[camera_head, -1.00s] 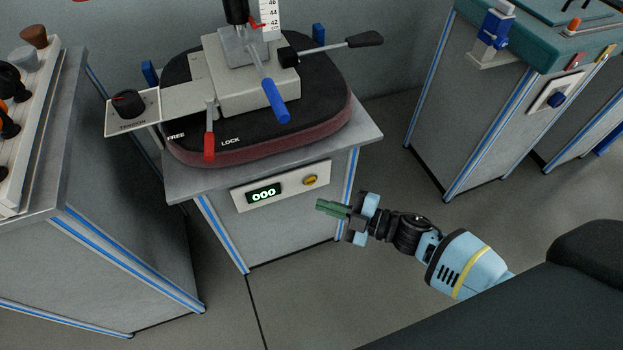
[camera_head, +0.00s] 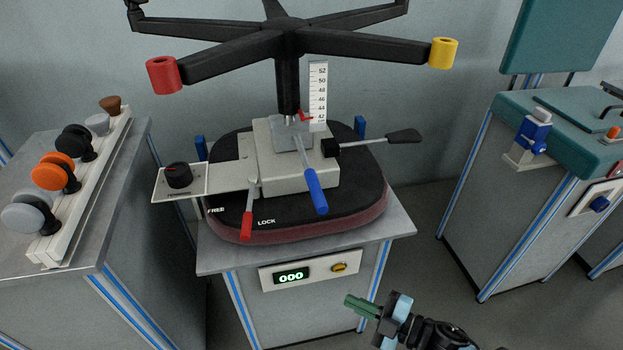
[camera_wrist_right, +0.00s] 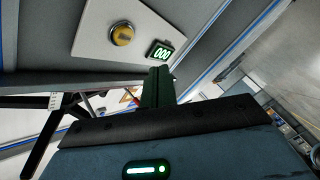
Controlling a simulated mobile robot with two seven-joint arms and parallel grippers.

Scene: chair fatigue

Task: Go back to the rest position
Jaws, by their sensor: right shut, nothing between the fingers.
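My right gripper (camera_head: 362,306) is at the bottom of the head view, in front of the middle workbench (camera_head: 215,262). Its green fingers are together with nothing between them, and they point left. In the right wrist view the shut fingers (camera_wrist_right: 158,86) show in the middle, apart from the bench's front panel (camera_wrist_right: 97,28). That panel carries a display reading 000 (camera_wrist_right: 161,53) and a yellow button (camera_wrist_right: 122,33). The panel (camera_head: 272,285) also shows in the head view. My left gripper is in neither view.
An upturned chair seat (camera_head: 340,215) with a lever mechanism and a black star base (camera_head: 230,52) stands on the middle bench. A left bench (camera_head: 80,260) holds a rack of casters (camera_head: 50,250). Grey floor (camera_head: 430,275) is clear between.

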